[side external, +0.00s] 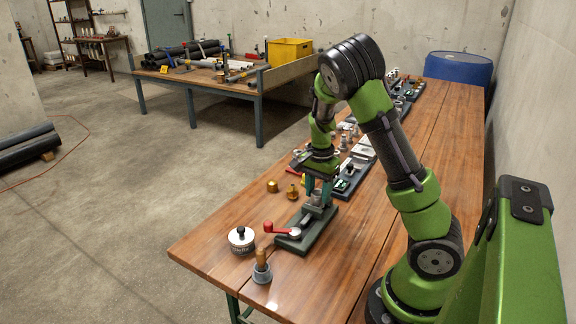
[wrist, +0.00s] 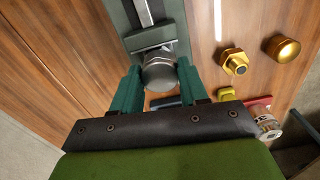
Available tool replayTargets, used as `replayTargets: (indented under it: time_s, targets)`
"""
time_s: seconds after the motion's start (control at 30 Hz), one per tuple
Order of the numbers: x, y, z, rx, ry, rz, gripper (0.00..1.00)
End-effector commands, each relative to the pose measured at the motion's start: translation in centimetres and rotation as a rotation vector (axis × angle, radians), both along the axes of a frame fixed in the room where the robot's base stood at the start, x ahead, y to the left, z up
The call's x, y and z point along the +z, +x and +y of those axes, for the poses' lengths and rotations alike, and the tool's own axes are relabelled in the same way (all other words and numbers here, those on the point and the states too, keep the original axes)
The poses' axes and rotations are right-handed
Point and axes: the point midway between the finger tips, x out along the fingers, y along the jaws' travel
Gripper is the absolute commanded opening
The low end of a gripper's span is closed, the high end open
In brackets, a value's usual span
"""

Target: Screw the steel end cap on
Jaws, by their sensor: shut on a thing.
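In the wrist view the steel end cap (wrist: 160,73) is a round grey metal piece between the two teal fingers of my gripper (wrist: 160,88), which is shut on it. The cap sits close against the grey-green fixture (wrist: 122,14), in line with a steel rod or pipe (wrist: 145,12); whether its thread is engaged cannot be told. In the side view my gripper (side external: 319,192) points down over the far end of the dark green fixture plate (side external: 296,245). The fingers mostly hide the cap there. A red-handled lever (side external: 276,228) is at the plate's near end.
Brass fittings (side external: 272,186) stand left of my gripper; a hex brass fitting (wrist: 235,63) also shows in the wrist view. A round tin (side external: 241,240) and a wooden-handled tool (side external: 262,268) stand near the front edge. More fixtures (side external: 347,178) line the bench behind. The bench's right side is clear.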

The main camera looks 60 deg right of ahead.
Motion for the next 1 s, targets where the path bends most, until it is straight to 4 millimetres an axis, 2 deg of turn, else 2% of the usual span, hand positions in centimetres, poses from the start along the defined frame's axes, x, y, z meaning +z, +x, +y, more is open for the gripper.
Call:
replayTargets:
  time_s: [0.27, 0.5, 0.6, 0.9, 1.0]
  targets:
    - [-0.01, -0.03, -0.04, -0.050, -0.001, 0.001, 0.01]
    - [-0.04, -0.02, -0.03, -0.409, -0.002, 0.002, 0.01]
    - [-0.03, -0.04, -0.08, -0.501, -0.003, 0.001, 0.01]
    - [-0.02, -0.11, -0.18, -0.532, -0.004, 0.001, 0.01]
    - [-0.04, -0.13, -0.19, -0.602, -0.006, 0.002, 0.01]
